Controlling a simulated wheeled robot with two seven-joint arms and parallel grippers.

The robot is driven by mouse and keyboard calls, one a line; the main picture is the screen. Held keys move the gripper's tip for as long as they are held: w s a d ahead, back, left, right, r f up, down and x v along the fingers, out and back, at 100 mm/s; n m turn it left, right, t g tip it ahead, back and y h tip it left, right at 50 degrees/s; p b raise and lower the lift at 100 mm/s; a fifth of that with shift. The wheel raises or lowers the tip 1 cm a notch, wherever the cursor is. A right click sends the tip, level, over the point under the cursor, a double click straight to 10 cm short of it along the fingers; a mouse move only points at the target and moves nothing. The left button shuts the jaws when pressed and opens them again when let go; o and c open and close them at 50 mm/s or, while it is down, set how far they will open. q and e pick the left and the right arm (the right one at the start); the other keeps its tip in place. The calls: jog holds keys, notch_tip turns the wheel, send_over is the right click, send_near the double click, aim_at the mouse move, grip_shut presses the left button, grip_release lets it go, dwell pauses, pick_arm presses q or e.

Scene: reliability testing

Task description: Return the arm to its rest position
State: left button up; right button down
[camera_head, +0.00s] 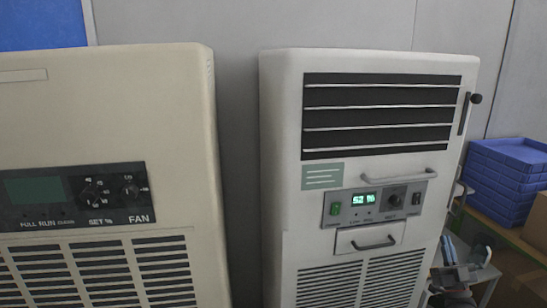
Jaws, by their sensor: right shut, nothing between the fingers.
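My right gripper (455,272) shows small at the lower right edge of the view, beside the right side of the white machine. It is shut with nothing held. Part of my right arm is cut off by the bottom of the frame. My left gripper is out of view. The white machine (280,180) stands in the middle, with a dark louvred vent on top, a control panel (374,203) with a lit green display, a green switch, a knob and a handle below. The gripper appears apart from the panel.
A beige machine (110,100) with a dark panel (75,196) stands at the left. Blue stacked crates (505,180) and cardboard boxes (535,222) sit on a shelf at the right, behind my gripper. A grey wall (250,25) stands behind the machines.

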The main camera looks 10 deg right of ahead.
jog(key=w+d+f+m+g+h, duration=0.2)
jog(key=f+g+h, duration=0.2)
jog(key=f+g, duration=0.1)
jog(key=w+d+f+m+g+h, duration=0.2)
jog(key=w+d+f+g+h, duration=0.15)
jog(key=f, duration=0.25)
jog(key=s+a+f+n+g+y, duration=0.1)
jog(key=a+f+g+y, duration=0.1)
jog(key=a+f+g, duration=0.5)
jog(key=s+a+f+n+g+y, duration=0.1)
jog(key=s+a+f+y, duration=0.1)
jog(key=a+f, duration=0.6)
jog(key=s+a+f+n+g+y, duration=0.3)
jog(key=s+a+f+g+y, duration=0.3)
jog(key=s+a+f, duration=1.45)
jog(key=s+a+f+g, duration=0.1)
jog(key=s+a+f, duration=0.1)
jog(key=s, duration=0.3)
jog(key=s+a+f+g, duration=0.1)
jog(key=s+a+f, duration=0.2)
jog(key=s, duration=0.3)
jog(key=s+a+f+n+g, duration=0.1)
jog(key=s+a+f, duration=0.2)
jog(key=s, duration=0.2)
jog(key=shift+s+a+h, duration=0.3)
jog(key=shift+a+h, duration=0.05)
jog(key=shift+s+f, duration=0.1)
jog(key=shift+f, duration=0.05)
